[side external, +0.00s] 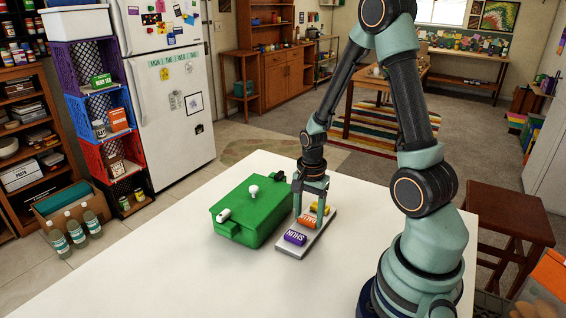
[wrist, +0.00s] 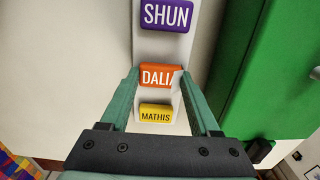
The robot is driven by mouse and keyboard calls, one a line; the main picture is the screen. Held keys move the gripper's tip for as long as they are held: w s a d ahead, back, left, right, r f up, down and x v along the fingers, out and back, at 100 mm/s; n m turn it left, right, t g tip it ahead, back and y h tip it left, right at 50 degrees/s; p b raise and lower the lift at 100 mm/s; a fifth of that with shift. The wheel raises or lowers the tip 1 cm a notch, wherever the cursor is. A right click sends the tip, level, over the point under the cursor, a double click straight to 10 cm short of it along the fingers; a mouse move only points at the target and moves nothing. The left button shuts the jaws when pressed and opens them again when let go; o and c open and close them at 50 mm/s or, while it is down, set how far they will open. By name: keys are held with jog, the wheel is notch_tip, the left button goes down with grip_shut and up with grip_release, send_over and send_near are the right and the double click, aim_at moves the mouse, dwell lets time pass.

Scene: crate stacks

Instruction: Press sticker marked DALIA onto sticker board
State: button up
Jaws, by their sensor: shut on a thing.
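The orange sticker marked DALIA (side external: 307,222) is a small block on a pale grey slab (side external: 314,247) on the white table. It also shows in the wrist view (wrist: 156,76). My gripper (side external: 311,210) is low over the slab, its two fingers (wrist: 159,72) shut on the sides of the DALIA sticker. A purple sticker marked SHUN (wrist: 166,15) and a yellow one marked MATHIS (wrist: 156,113) lie in the same row, on either side of DALIA. I cannot tell whether DALIA is lifted. No thing is clearly identifiable as the sticker board.
A green lidded case (side external: 250,212) with a white knob stands close left of the slab. The white table (side external: 190,275) is clear at the front and left. Beyond it stand a white fridge (side external: 165,110), stacked crates (side external: 92,66) and a stool (side external: 508,214).

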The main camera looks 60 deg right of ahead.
jog(key=shift+f, duration=0.15)
jog(key=o, duration=1.4)
jog(key=shift+c, duration=0.2)
jog(key=shift+r, duration=3)
jog(key=a+r+n+t, duration=0.5)
jog(key=a+r+n, duration=0.9)
jog(key=r+n, duration=0.3)
jog(key=shift+w+n+t, duration=0.25)
jog(key=shift+n+t, duration=0.05)
jog(key=shift+n, duration=0.2)
